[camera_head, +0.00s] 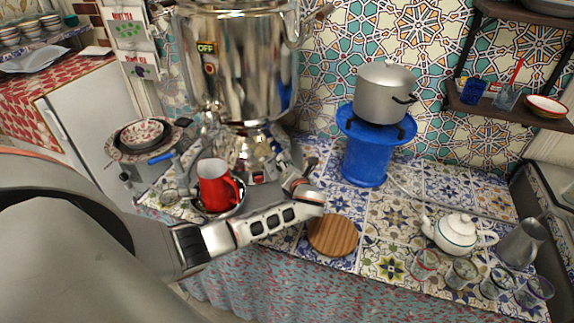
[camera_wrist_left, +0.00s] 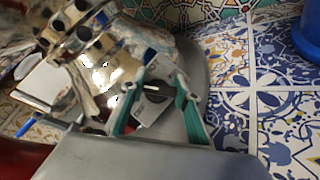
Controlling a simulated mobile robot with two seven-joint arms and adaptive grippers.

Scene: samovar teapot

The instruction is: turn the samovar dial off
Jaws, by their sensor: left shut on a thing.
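The shiny samovar (camera_head: 240,75) stands at the back left of the counter, with an "OFF" label (camera_head: 207,48) high on its body. My left gripper (camera_head: 284,168) reaches to the right side of the samovar's lower base. In the left wrist view, the gripper's two teal-padded fingers (camera_wrist_left: 163,82) are closed on either side of a small pale plate with a dark dial (camera_wrist_left: 157,92). The dial's exact setting is too small to read. In the head view the dial is hidden behind or within the gripper. My right gripper is not in view.
A red cup (camera_head: 214,188) stands close beside my left arm. A round wooden board (camera_head: 333,236) lies near the front edge. A blue burner (camera_head: 366,160) carries a grey pot (camera_head: 383,90). A white teapot (camera_head: 455,233) and several glasses stand at the right.

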